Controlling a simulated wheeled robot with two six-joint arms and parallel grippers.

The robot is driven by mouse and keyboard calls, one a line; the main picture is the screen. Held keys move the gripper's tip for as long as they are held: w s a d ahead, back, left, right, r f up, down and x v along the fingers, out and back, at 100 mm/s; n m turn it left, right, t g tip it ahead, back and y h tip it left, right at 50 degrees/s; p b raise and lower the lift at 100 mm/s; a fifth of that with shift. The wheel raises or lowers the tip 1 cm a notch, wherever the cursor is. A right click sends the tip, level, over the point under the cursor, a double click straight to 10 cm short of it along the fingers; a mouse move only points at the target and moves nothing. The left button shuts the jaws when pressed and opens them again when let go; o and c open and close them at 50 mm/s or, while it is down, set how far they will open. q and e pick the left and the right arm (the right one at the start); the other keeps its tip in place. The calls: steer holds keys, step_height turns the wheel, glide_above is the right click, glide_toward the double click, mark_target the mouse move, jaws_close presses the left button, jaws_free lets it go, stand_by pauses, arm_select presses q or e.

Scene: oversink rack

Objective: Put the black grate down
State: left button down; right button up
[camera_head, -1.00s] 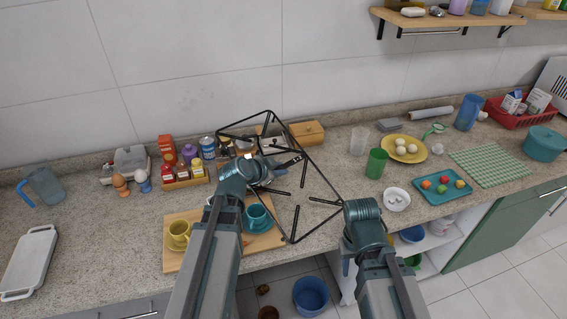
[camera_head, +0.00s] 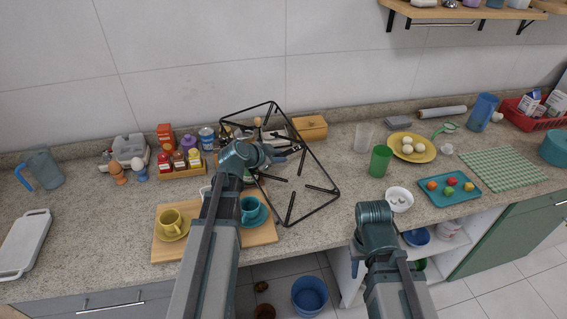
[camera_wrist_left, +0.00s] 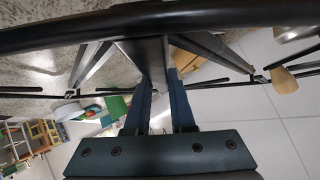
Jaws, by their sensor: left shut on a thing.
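The black grate (camera_head: 322,190) is a thin square frame with prongs pointing inward. In the head view it is over the middle of the counter, above the cutting board's right end and the items at the back. I cannot tell whether any edge touches the counter. My left gripper (camera_head: 287,152) is shut on the grate at a bar inside the frame. In the left wrist view the fingers (camera_wrist_left: 155,85) close on a dark bar, and the frame (camera_wrist_left: 150,17) crosses the top. My right arm is at the counter's front edge; its fingers are not clear.
A cutting board (camera_head: 262,238) with a yellow cup (camera_head: 170,219) and a teal cup (camera_head: 250,208) is at front left. A wooden box (camera_head: 311,127) and spice jars (camera_head: 180,160) stand behind. A green cup (camera_head: 380,161) and white bowl (camera_head: 398,199) are to the right. Bare counter lies around (camera_head: 335,220).

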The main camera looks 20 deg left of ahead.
arm_select(q)
steer(key=shift+f, duration=0.4)
steer(key=shift+r, duration=0.1)
steer(key=shift+a, duration=0.1)
steer(key=c, duration=1.2)
jaws_free()
steer(key=o, duration=0.4)
arm_select(e)
steer(key=shift+w+d+f, duration=0.1)
steer(key=shift+d+f, duration=0.1)
steer(key=shift+f, duration=0.1)
arm_select(q)
steer(key=shift+o, duration=0.2)
steer(key=shift+r, duration=0.15)
steer(key=p+v, duration=0.6)
steer(key=v, duration=0.4)
steer(key=shift+s+r, duration=0.15)
steer(key=shift+s, duration=0.1)
steer(key=shift+s+a+r+p, duration=0.3)
steer(key=shift+s+p, duration=0.2)
steer(key=shift+s, duration=0.1)
arm_select(e)
step_height(320, 180, up, 7)
